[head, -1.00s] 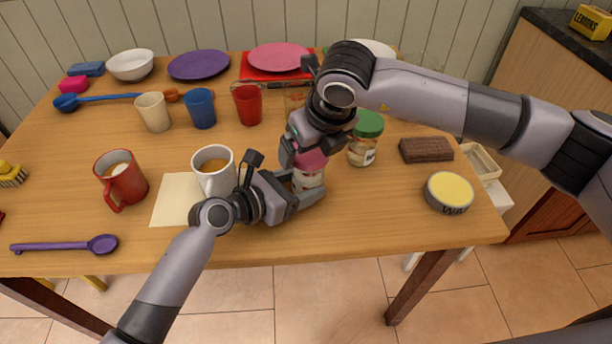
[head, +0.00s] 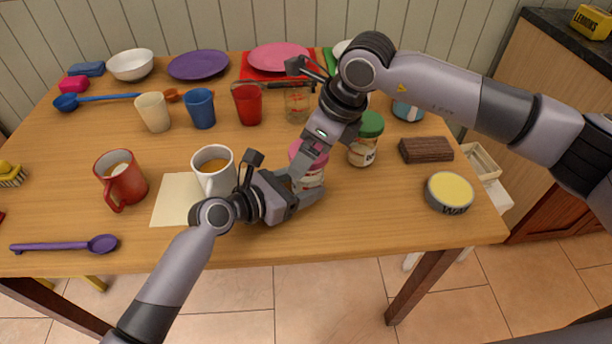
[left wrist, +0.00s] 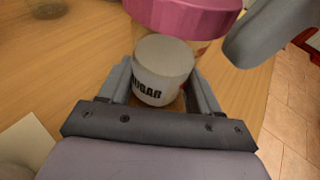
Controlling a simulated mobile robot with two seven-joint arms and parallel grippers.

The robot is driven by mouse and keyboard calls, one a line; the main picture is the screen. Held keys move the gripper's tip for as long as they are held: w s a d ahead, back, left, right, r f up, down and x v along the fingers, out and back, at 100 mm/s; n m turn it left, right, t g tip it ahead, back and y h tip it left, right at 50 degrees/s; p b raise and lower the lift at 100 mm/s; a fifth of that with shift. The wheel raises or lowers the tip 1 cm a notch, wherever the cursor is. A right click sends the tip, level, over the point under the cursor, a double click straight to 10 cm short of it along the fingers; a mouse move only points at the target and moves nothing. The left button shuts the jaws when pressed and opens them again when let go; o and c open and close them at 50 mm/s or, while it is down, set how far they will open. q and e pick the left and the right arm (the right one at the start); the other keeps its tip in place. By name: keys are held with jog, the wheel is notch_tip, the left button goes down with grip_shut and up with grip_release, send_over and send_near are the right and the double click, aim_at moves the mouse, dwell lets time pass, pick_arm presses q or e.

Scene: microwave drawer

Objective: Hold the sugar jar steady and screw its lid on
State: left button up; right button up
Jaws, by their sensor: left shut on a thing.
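The sugar jar (head: 313,180) stands on the table, white with a dark "SUGAR" label in the left wrist view (left wrist: 163,72). Its pink lid (head: 319,161) sits at the jar's top; it also shows in the left wrist view (left wrist: 185,14). I cannot tell how tightly it is seated. My left gripper (head: 305,188) is shut on the jar's body, one finger on each side. My right gripper (head: 308,160) reaches down from above at the lid, and one grey finger shows beside the lid in the left wrist view. Its opening and any contact are unclear.
A green-lidded jar (head: 366,140) stands close by on the right. A white mug (head: 214,172) is just left of my left gripper. A brown block (head: 426,150) and a yellow-topped tin (head: 449,193) lie further right.

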jog(key=shift+a+n+g+y, duration=0.1)
jog(key=shift+n+g+y, duration=0.45)
jog(key=shift+n, duration=1.65)
jog(key=shift+g+h, duration=0.25)
jog(key=shift+s+a, duration=0.1)
jog(key=shift+s, duration=0.05)
jog(key=c, duration=1.1)
jog(key=m, duration=0.1)
jog(key=m+t, duration=0.1)
jog(key=m, duration=0.1)
jog(key=shift+s+f+m+h, duration=0.1)
jog(key=shift+s+m+h, duration=0.05)
jog(key=shift+m+h, duration=0.15)
jog(key=m, duration=0.2)
jog(key=m+t+h, duration=0.1)
jog(key=m, duration=0.2)
jog(key=shift+t, duration=0.3)
jog(key=m+h, duration=0.1)
jog(key=m, duration=0.1)
jog(key=m+t, duration=0.1)
jog(key=m, duration=0.1)
jog(key=shift+m+h, duration=0.3)
jog(key=shift+h, duration=0.1)
jog(key=m+h, duration=0.1)
jog(key=m, duration=0.1)
jog(key=m+h, duration=0.1)
jog(key=m, duration=0.2)
jog(key=shift+d, duration=0.2)
